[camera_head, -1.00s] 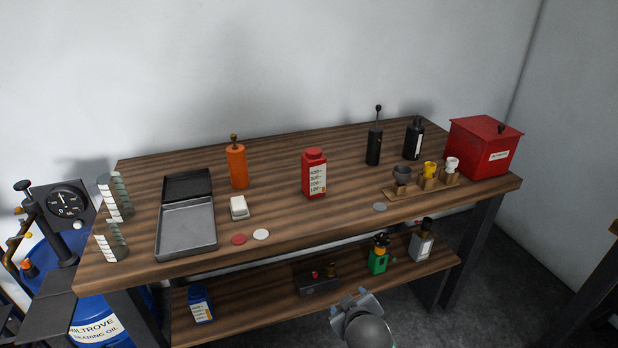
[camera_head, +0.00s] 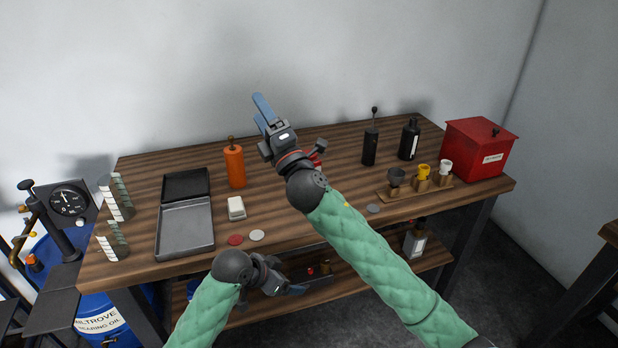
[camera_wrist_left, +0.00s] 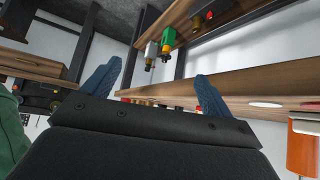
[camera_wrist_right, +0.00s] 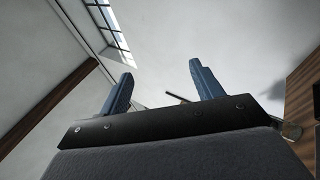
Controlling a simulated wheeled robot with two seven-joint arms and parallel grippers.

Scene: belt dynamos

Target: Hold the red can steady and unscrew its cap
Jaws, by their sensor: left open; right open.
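The red can is almost wholly hidden behind my right wrist in the head view; only a small red patch of it (camera_head: 317,158) shows at the wrist's right side. Its cap cannot be made out. My right gripper (camera_head: 262,110) is open and empty, raised above the table with its fingers pointing up toward the back wall. Its spread blue fingers also show in the right wrist view (camera_wrist_right: 155,85). My left gripper (camera_head: 298,288) is low, in front of the table's front edge, pointing right. It is open and empty in the left wrist view (camera_wrist_left: 155,88).
On the wooden table (camera_head: 140,180) stand an orange canister (camera_head: 235,167), a grey tray (camera_head: 186,228), a white block (camera_head: 236,208), black bottles (camera_head: 410,140), a rack of small cups (camera_head: 400,195) and a red box (camera_head: 475,150). A lower shelf (camera_head: 240,312) lies beneath.

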